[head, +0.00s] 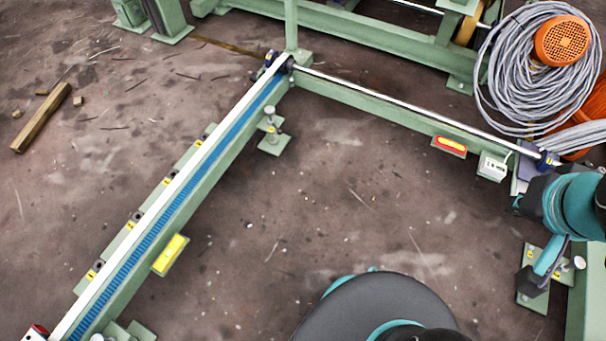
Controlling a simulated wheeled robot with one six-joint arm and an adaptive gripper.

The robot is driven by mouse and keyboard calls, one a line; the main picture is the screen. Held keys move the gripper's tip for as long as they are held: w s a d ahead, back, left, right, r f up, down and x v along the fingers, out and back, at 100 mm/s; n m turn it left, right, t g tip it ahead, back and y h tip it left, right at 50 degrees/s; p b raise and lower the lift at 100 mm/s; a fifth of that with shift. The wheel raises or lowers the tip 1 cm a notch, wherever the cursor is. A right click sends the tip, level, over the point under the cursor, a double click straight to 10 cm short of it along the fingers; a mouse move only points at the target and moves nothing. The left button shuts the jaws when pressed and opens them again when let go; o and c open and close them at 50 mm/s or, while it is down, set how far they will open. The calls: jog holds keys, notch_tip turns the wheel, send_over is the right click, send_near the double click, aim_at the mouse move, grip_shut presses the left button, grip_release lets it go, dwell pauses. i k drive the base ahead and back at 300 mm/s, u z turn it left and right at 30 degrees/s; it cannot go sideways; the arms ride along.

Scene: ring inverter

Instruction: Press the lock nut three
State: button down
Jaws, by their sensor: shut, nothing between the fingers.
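My gripper (530,283) is at the right edge, below my teal arm joint. It looks dark and shut, with nothing seen in it. It is over or beside a green foot plate (528,298) with small yellow marks. A pale round bolt head (579,263) stands just right of it; contact cannot be told. Another levelling foot with an upright bolt (270,126) stands near the frame corner. More yellow-marked fixings (96,266) line the left rail. The number marks are too small to read, so I cannot tell which is lock nut three.
A green frame with a blue-toothed rail (170,205) runs down the left, and a rod-bearing beam (400,108) crosses the back. Coiled grey cable (510,85) and an orange reel (562,41) are at top right. A wooden block (41,117) lies left. The middle floor is clear.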

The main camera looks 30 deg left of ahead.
aim_at(559, 268)
jog(key=u, duration=0.05)
jog(key=i, duration=0.9)
jog(key=u, duration=3)
